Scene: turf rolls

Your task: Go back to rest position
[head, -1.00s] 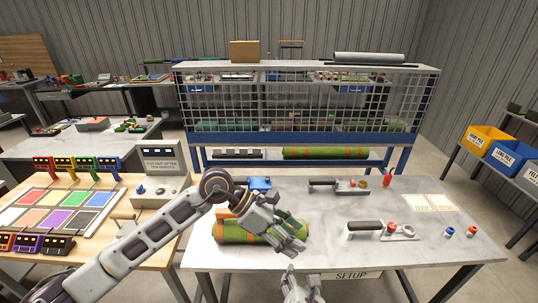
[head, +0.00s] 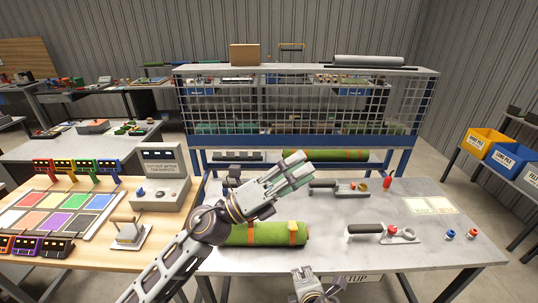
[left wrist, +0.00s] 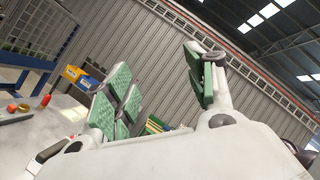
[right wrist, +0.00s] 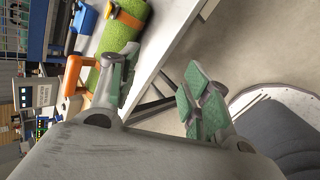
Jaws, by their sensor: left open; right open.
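My left gripper (head: 290,172) is open and empty, raised above the grey table, with its fingers pointing up and right. In the left wrist view its green-padded fingers (left wrist: 158,80) stand wide apart with nothing between them. My right gripper (head: 318,282) is open at the table's front edge, low in the head view. In the right wrist view its fingers (right wrist: 158,85) are apart and empty. A green turf roll (head: 268,233) with orange straps lies on the table, partly behind my left arm. The roll also shows beside one finger in the right wrist view (right wrist: 118,38), apart from the grip.
The grey table (head: 440,252) holds black-handled tools (head: 366,229) and small red and blue pieces at right. Behind it stands a mesh-fronted rack (head: 300,140) with another turf roll (head: 335,155) on its lower shelf. A control box (head: 160,185) stands at left.

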